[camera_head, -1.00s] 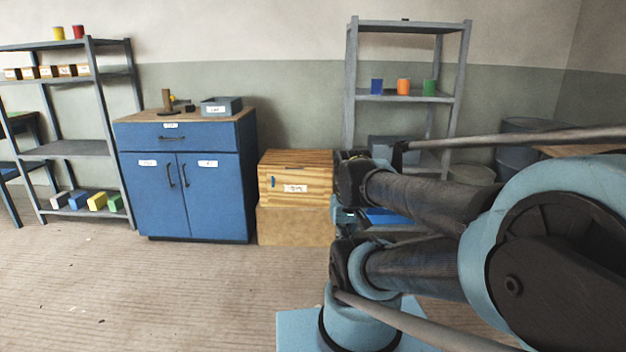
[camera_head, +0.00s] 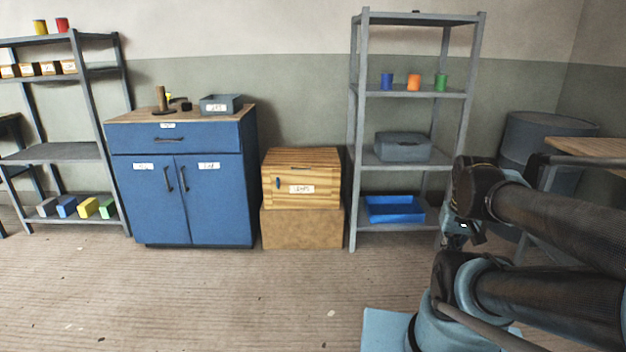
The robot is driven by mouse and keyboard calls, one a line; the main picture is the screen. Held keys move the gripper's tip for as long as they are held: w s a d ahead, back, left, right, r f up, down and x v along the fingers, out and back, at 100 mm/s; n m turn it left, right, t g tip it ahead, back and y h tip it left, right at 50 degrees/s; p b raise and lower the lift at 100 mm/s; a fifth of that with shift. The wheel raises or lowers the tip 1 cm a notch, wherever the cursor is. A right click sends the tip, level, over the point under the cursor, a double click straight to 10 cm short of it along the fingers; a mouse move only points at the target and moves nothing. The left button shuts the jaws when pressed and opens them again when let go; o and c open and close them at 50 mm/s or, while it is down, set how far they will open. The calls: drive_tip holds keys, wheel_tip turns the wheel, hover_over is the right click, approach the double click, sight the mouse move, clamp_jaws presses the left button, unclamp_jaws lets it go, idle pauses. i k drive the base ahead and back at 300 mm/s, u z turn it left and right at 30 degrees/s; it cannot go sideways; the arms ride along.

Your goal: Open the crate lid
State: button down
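The wooden crate (camera_head: 327,189) sits on a plain brown box between the blue cabinet and the middle shelf. Its lid (camera_head: 301,157) lies flat and shut on top, with a small dark strip at its front edge. A white label and a small blue mark are on the crate's front. My gripper (camera_head: 455,238) hangs low at the right, in front of the shelf, to the right of the crate and apart from it. It is small and partly covered by my arm, so its fingers cannot be made out.
The brown box (camera_head: 301,229) bears the crate. The blue cabinet (camera_head: 184,200) stands close at its left, the grey shelf (camera_head: 352,180) with a blue tray (camera_head: 394,208) at its right. A grey barrel (camera_head: 540,135) and table stand far right. The floor (camera_head: 210,300) in front is clear.

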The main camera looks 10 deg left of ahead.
sight(295, 158)
drive_tip(key=z, duration=0.05)
drive_tip(key=i, duration=1)
drive_tip(key=u, duration=0.05)
